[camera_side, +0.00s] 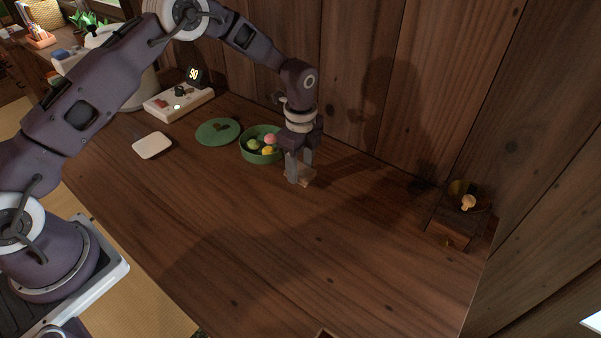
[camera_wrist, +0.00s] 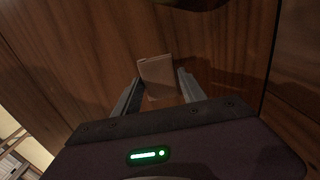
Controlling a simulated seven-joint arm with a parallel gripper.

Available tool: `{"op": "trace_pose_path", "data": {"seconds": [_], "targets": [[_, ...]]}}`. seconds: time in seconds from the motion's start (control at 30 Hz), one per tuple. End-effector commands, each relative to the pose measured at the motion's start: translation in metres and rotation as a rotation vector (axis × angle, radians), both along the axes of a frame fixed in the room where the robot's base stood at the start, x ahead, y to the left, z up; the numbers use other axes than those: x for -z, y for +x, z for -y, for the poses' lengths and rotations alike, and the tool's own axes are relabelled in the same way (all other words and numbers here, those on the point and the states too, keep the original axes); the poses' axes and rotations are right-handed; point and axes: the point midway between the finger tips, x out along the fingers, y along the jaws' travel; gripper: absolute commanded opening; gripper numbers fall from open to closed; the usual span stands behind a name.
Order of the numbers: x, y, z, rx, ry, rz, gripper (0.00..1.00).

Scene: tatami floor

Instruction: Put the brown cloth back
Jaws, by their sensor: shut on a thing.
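The brown cloth (camera_side: 309,180) is a small, flat, light-brown folded piece at the tabletop, just right of the green bowl. It also shows in the wrist view (camera_wrist: 157,72), between my fingertips and reaching out past them. My gripper (camera_side: 299,179) points down over the table and is shut on the cloth. In the wrist view my gripper (camera_wrist: 160,86) has a finger on each side of it. I cannot tell whether the cloth touches the table or is held just above it. My fingers hide part of it in the side view.
A green bowl (camera_side: 248,150) with several coloured balls stands close left of my gripper. A green lid (camera_side: 217,132) and a white dish (camera_side: 152,145) lie farther left. The front middle of the table is clear; a wooden wall rises behind.

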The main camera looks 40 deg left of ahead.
Motion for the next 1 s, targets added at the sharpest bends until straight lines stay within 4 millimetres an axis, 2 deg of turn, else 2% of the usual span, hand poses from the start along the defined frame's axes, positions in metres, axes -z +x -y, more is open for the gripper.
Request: {"op": "trace_pose_path", "data": {"seconds": [0.03,0.13,0.43,0.47,0.57,0.87,0.93,1.0], "targets": [[0.010,-0.001,0.000,0.000,0.000,-0.003,0.11],[0.024,0.000,0.000,0.000,0.000,-0.001,0.11],[0.026,0.000,0.000,-0.001,0.000,0.000,0.11],[0.027,0.000,0.000,-0.001,0.000,0.000,0.51],[0.026,0.000,0.000,-0.001,0.000,0.000,0.71],[0.025,0.000,0.000,-0.001,0.000,0.001,0.71],[0.019,0.001,0.000,-0.001,0.000,0.002,0.71],[0.006,0.001,0.000,-0.001,-0.001,0.004,0.71]]}}
